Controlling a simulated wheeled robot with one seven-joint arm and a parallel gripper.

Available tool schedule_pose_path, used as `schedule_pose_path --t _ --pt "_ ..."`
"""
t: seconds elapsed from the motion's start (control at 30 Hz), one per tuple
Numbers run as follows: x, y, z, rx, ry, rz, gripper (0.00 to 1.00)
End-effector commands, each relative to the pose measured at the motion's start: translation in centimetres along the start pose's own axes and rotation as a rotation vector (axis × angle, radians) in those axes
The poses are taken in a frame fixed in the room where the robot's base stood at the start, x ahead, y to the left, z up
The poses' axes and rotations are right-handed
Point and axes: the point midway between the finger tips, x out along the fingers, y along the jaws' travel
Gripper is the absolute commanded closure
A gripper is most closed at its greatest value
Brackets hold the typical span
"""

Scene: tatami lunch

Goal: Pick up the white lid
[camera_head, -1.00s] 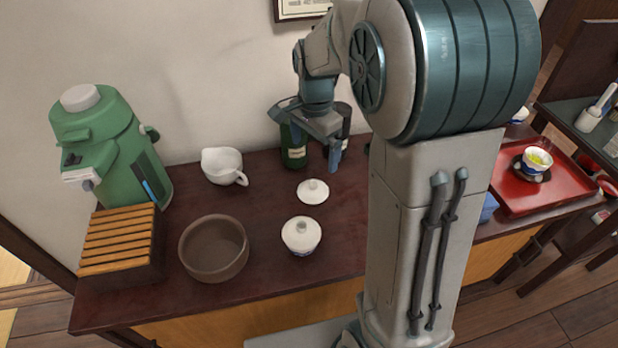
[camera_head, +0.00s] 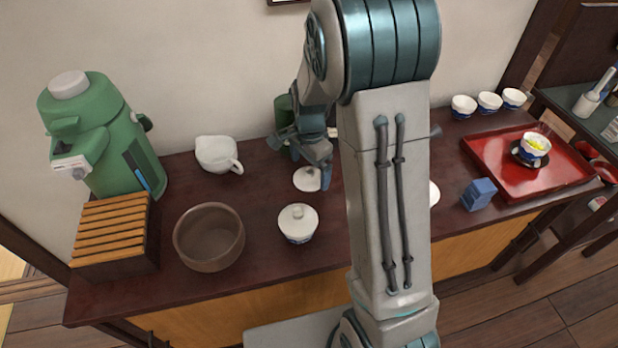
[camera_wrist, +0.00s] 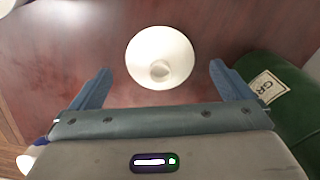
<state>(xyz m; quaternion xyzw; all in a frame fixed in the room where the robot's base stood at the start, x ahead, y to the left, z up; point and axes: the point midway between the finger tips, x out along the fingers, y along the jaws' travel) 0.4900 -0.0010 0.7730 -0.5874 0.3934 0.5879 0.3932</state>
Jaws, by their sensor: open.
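A loose white lid (camera_head: 305,180) with a small round knob lies on the dark wooden counter. In the wrist view the lid (camera_wrist: 148,48) is knob-up, ahead of and between my two blue fingers. My gripper (camera_head: 302,161) is open and empty, above and close to the lid. In the wrist view my gripper (camera_wrist: 160,72) has its fingertips on either side of the lid, apart from it. In the head view it hides part of the lid. A second white lid (camera_head: 294,216) sits on a lidded cup in front of the loose one.
A green canister (camera_wrist: 290,110) stands close to my right finger in the wrist view. A white spouted pitcher (camera_head: 215,153), brown bowl (camera_head: 209,240) and green dispenser (camera_head: 95,120) are on the left. A red tray (camera_head: 490,155) and blue block (camera_head: 478,194) are on the right.

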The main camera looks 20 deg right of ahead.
Motion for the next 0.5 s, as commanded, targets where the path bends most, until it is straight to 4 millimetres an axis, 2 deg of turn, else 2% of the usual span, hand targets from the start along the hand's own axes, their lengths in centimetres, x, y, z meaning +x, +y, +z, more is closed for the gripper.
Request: schedule_pose_path --t 0.03,0.13,0.4,0.5 --pt "0.9 0.0 0.0 0.000 -0.001 0.002 0.00" --pt "1.8 0.0 0.1 -0.001 -0.001 0.001 0.00" --pt "2.0 0.0 0.0 -0.002 0.000 -0.001 0.00" --pt "2.0 0.0 0.0 -0.002 0.000 -0.001 0.28"
